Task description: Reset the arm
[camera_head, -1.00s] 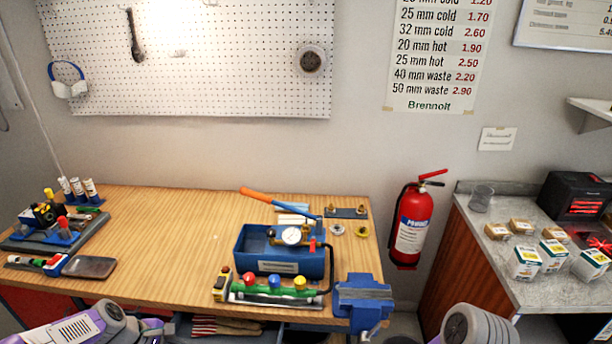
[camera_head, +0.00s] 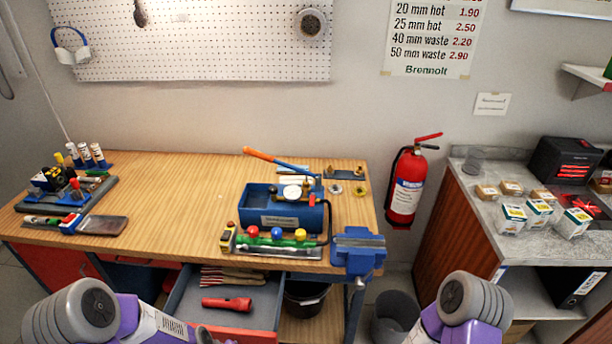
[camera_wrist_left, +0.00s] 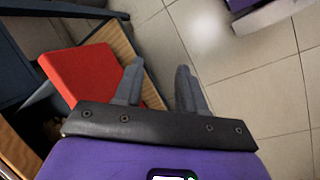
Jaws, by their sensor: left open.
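My left gripper (camera_wrist_left: 157,88) shows in the left wrist view with its two grey fingers apart and nothing between them. It points down past a red panel (camera_wrist_left: 92,70) toward the tiled floor. In the head view, purple and grey links of both my arms show at the bottom edge, in front of the wooden workbench (camera_head: 170,200). Neither gripper's fingers show in the head view, and my right gripper is out of sight.
An open drawer (camera_head: 185,312) holding a red flashlight (camera_head: 227,304) juts out below the bench. A blue vise (camera_head: 357,250) sits at the bench's front right corner. A fire extinguisher (camera_head: 406,190) hangs on the wall. A grey counter (camera_head: 470,185) stands at right. Tiled floor (camera_wrist_left: 240,70) is clear.

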